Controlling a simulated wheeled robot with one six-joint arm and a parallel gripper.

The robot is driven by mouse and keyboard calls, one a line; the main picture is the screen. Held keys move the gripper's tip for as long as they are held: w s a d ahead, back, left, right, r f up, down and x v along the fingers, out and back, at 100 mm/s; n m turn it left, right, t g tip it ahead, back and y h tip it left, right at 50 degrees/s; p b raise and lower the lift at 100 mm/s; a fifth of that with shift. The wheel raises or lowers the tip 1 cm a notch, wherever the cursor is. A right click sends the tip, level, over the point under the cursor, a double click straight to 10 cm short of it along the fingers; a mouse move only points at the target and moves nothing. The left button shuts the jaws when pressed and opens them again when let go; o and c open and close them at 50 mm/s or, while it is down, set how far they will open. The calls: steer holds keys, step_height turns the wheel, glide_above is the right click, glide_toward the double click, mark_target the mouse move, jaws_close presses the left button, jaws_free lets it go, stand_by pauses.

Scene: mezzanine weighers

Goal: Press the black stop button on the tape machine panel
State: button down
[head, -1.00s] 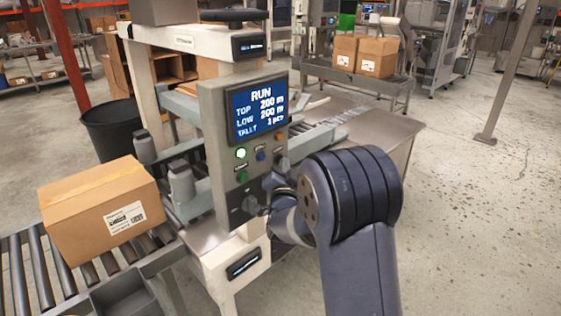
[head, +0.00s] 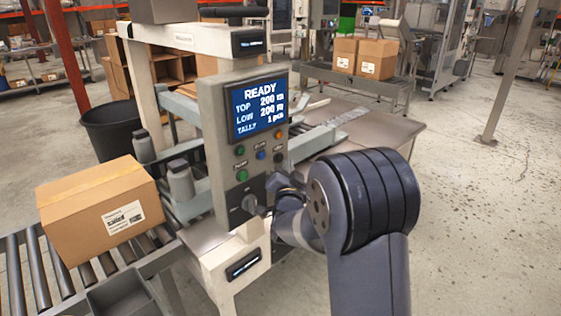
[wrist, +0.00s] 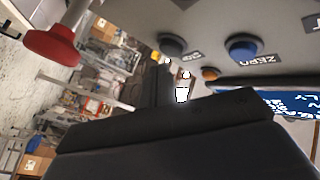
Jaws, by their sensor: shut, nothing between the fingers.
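The tape machine panel (head: 210,140) stands upright left of my arm in the head view. Its screen (head: 258,107) reads READY. The black button (head: 279,157) sits low at the panel's right edge. In the wrist view a black button (wrist: 172,46) stands beside the blue ZERO button (wrist: 242,47), with its label only partly readable. My gripper (wrist: 165,112) is shut and empty, a dark shape in the wrist view, with a visible gap to the black button. In the head view my wrist hides most of it, close to the panel's lower right.
A red mushroom knob (wrist: 52,48) sticks out at the wrist view's upper left. Green (head: 242,175) and blue (head: 261,155) buttons and a rotary switch (head: 249,203) share the panel. A carton (head: 95,215) rests on rollers at left. Open floor lies at right.

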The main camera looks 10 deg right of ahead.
steer(key=shift+s+d+f+b, duration=0.1)
steer(key=shift+s+d+b, duration=0.25)
steer(key=shift+s+b, duration=0.15)
steer(key=s+d+b, duration=0.2)
steer(key=s, duration=0.1)
steer(key=shift+d, duration=0.1)
steer(key=shift+w, duration=0.1)
stand_by(0.5)
steer(key=w+a+p, duration=0.1)
steer(key=p, duration=0.2)
steer(key=shift+w+r, duration=0.1)
steer(key=shift+r, duration=0.25)
steer(key=shift+p, duration=1)
steer(key=shift+f+p, duration=0.1)
steer(key=shift+p, duration=1)
